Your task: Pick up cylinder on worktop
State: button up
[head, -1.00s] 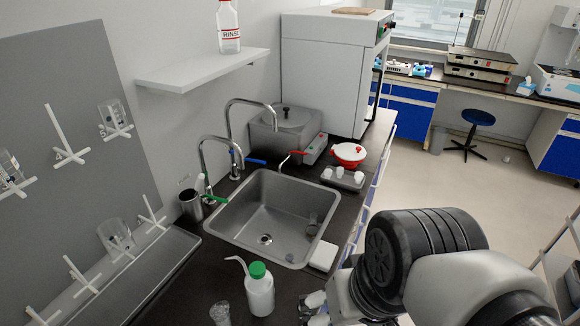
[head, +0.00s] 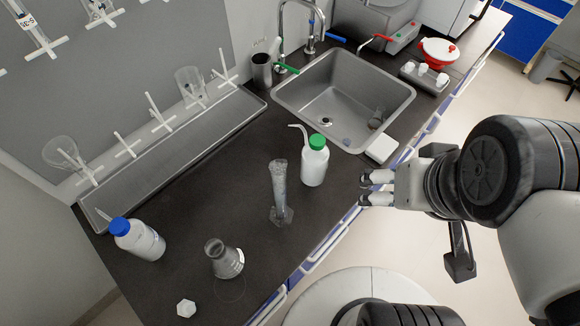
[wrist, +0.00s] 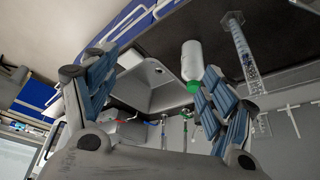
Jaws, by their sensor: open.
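The cylinder (head: 279,190), a clear graduated glass one with a wider foot, stands upright on the dark worktop (head: 190,222), left of the green-capped wash bottle. In the wrist view the cylinder (wrist: 240,50) shows at the upper right, beyond the right finger and outside the gap between the fingers. My gripper (head: 366,188) is open and empty near the worktop's front edge, right of the wash bottle and apart from the cylinder. In the wrist view my gripper (wrist: 155,82) shows its two blue-padded fingers spread wide.
The green-capped wash bottle (head: 314,161) stands between my gripper and the cylinder. A flask (head: 224,260), a blue-capped bottle (head: 138,239) and a small white piece (head: 186,308) are on the left. The sink (head: 345,95) lies behind, with a white block (head: 381,148) at its corner.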

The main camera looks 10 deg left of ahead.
aim_at(281, 215)
jog(key=l+u, duration=0.25)
jog(key=u, duration=0.15)
jog(key=l+u, duration=0.55)
jog(key=u, duration=0.25)
